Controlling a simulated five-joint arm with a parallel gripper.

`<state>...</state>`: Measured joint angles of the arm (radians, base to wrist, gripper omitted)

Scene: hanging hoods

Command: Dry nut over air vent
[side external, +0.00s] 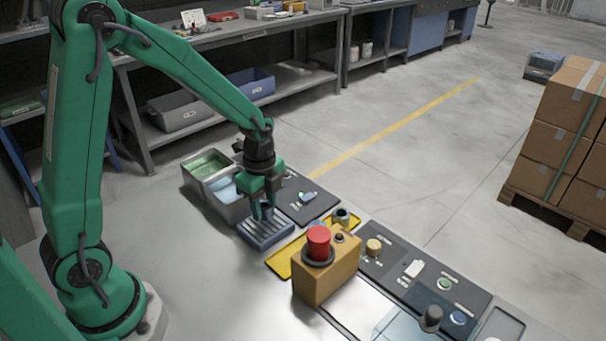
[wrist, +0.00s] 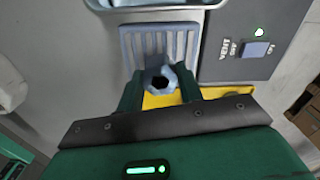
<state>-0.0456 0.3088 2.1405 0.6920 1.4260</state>
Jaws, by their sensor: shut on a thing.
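The nut (wrist: 173,74), a pale blue-grey hexagonal piece with a dark hole, sits between the green fingers of my gripper (wrist: 160,86) in the wrist view. The air vent, a blue-grey slatted grate (wrist: 160,42), lies beyond the nut there. In the side view my gripper (side external: 263,211) points down at the slatted vent (side external: 266,235), with a dark piece between its fingers. The fingertips are over the vent's slats or very close to them. I cannot tell the exact gap between nut and slats. My gripper is shut on the nut.
Two grey bins with green (side external: 207,165) and blue (side external: 223,188) contents stand behind the vent. A yellow tray (side external: 284,262) lies beside it. An orange box with a red button (side external: 318,243) stands nearer. Dark panels (side external: 300,192) with buttons run along the bench's right side.

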